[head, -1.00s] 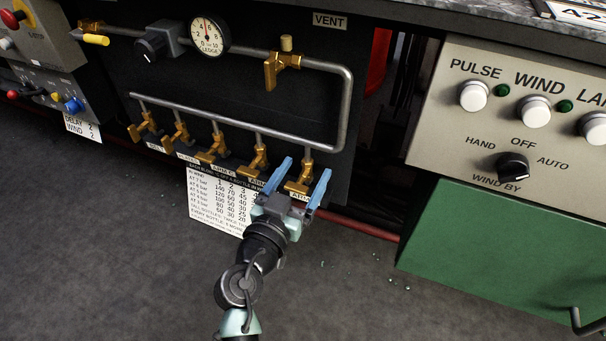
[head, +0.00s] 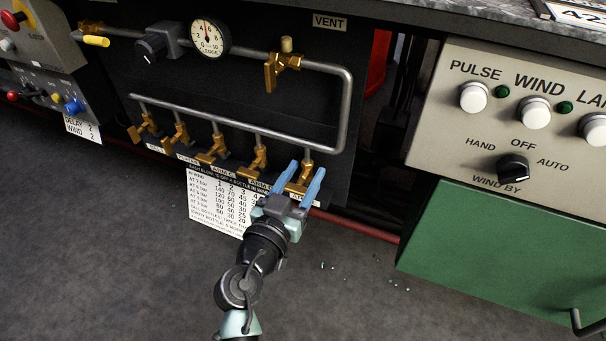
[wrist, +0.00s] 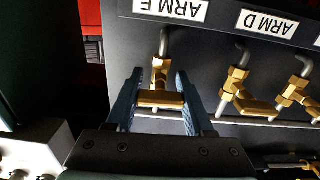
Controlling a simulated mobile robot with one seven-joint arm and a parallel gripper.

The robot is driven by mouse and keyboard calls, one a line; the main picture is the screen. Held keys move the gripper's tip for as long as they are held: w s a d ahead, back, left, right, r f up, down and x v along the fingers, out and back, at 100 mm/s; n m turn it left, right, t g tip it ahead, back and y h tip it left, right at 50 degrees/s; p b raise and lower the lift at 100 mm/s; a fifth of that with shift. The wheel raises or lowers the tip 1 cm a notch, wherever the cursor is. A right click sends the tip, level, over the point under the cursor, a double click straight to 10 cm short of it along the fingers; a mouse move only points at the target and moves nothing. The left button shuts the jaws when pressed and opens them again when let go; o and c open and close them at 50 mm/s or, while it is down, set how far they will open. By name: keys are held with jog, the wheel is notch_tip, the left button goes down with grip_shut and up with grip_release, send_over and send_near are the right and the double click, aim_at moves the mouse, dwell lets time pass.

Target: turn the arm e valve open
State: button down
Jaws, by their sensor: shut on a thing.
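The arm E valve (head: 303,177) is the rightmost brass valve of the lower row in the head view. In the wrist view the brass valve (wrist: 160,84) hangs under the ARM E label (wrist: 171,8), which appears upside down, and its handle lies crosswise. My gripper (head: 306,178) has its two blue fingers on either side of this valve. In the wrist view my gripper (wrist: 156,88) is shut on the valve's handle, with a finger at each end of it. In the head view the fingers hide part of the valve.
The arm D valve (wrist: 233,88) and other brass valves stand close beside it. A grey pipe (head: 347,110) runs above the row. A paper chart (head: 215,203) hangs below. A control box (head: 550,90) and green panel (head: 500,245) are at the right.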

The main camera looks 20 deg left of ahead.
jog(key=n, duration=0.4)
jog(key=shift+a+f+n+p, duration=0.1)
jog(key=shift+n+p, duration=0.9)
jog(key=shift+n, duration=2.55)
jog(key=shift+a+f+n+p, duration=0.1)
jog(key=shift+n+p, duration=0.9)
jog(key=shift+n, duration=2.55)
jog(key=shift+c, duration=1.4)
grip_release()
